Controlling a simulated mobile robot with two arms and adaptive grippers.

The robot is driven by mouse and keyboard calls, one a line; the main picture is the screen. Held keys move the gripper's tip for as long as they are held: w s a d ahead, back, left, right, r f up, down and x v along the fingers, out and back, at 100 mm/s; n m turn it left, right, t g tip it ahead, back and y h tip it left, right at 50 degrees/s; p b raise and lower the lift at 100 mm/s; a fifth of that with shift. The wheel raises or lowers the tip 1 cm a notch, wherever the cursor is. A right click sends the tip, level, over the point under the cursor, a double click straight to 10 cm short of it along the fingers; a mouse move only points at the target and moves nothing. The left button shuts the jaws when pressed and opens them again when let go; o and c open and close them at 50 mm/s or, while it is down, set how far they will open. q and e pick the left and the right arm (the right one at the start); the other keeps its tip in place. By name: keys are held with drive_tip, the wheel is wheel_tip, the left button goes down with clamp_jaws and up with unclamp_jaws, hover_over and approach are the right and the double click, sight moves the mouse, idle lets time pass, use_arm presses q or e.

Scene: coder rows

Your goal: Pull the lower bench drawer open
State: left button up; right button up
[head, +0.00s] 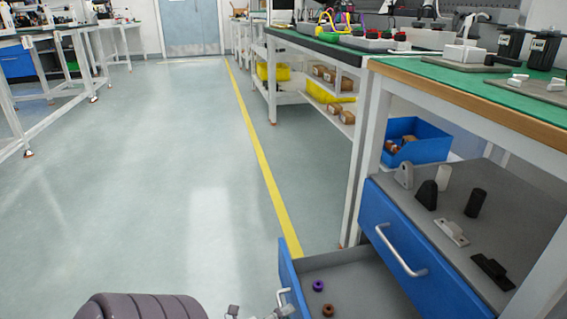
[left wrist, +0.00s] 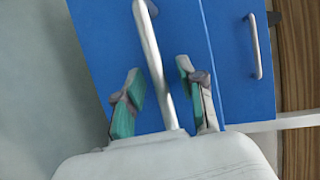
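The lower bench drawer (head: 345,276) stands pulled out beneath the upper one, its grey inside showing. A purple ring (head: 318,285) and a brown ring (head: 328,310) lie in it. Its metal handle (head: 284,293) is on the blue front at the bottom of the head view. In the left wrist view, the handle (left wrist: 150,45) runs between the two fingers of my left gripper (left wrist: 158,70), with gaps on both sides. The fingers are open and close to the blue drawer front (left wrist: 105,45). My left gripper is partly cut off in the head view. My right gripper is not in view.
The upper blue drawer (head: 410,262) has its own handle (head: 400,252) and several fixtures on the grey surface above it. A blue bin (head: 425,145) stands behind. The green-topped bench (head: 440,80) overhangs at right. The floor (head: 150,180) at left is clear.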

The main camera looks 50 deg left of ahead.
use_arm(q)
drive_tip(key=s+r, duration=0.2)
drive_tip(key=s, duration=0.9)
drive_tip(key=shift+s, duration=0.4)
drive_tip(key=shift+r, duration=0.1)
